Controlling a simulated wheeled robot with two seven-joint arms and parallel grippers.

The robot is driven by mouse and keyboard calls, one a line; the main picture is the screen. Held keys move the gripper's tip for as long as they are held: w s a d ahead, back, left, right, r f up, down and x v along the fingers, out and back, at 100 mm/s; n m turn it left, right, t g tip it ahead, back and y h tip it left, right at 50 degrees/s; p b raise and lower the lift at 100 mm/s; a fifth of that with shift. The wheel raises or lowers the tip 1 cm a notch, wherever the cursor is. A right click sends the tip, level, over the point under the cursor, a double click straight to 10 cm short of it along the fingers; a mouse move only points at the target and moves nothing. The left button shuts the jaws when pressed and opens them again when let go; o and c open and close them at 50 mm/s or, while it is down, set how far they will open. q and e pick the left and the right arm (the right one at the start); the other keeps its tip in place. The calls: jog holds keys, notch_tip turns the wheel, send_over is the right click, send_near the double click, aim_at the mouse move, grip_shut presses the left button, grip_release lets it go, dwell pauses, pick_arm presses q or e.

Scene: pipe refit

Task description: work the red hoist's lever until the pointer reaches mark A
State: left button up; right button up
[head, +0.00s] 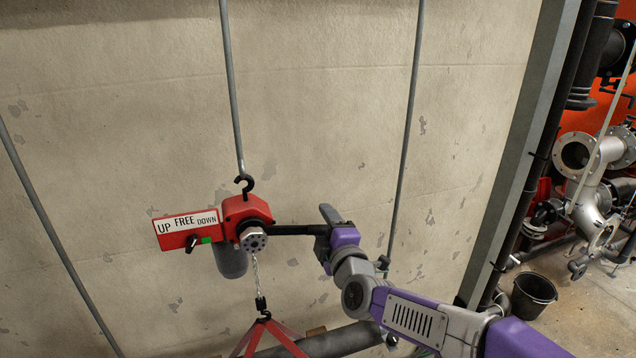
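The red hoist (243,212) hangs from a dark hook (244,184) at the end of a grey rod against the wall. The dark lever (290,230) sticks out level to the right. My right gripper (323,240) is at the lever's outer end and overlaps it. Its fingertips are too dark and small to show whether they are closed on it. My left gripper is out of view. I cannot make out a pointer or mark A.
A chain (256,275) drops from the hoist to a red sling frame (268,334) above a dark pipe (345,341). Grey rods stand left and right of the hoist. A black bucket (533,296) and flanged pipework (597,160) are at the far right.

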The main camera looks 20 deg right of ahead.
notch_tip(320, 180, up, 2)
jog(key=shift+r+p, duration=0.1)
jog(key=shift+p, duration=0.55)
jog(key=shift+r+n, duration=0.6)
jog(key=shift+r, duration=0.15)
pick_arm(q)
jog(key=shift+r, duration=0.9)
pick_arm(e)
jog(key=shift+r, duration=0.15)
jog(key=shift+a+r+n, duration=0.2)
jog(key=shift+r+n, duration=0.2)
jog(key=shift+r, duration=0.55)
jog(key=shift+a+r+n, duration=0.2)
jog(key=shift+r+n, duration=0.2)
jog(key=shift+r, duration=0.5)
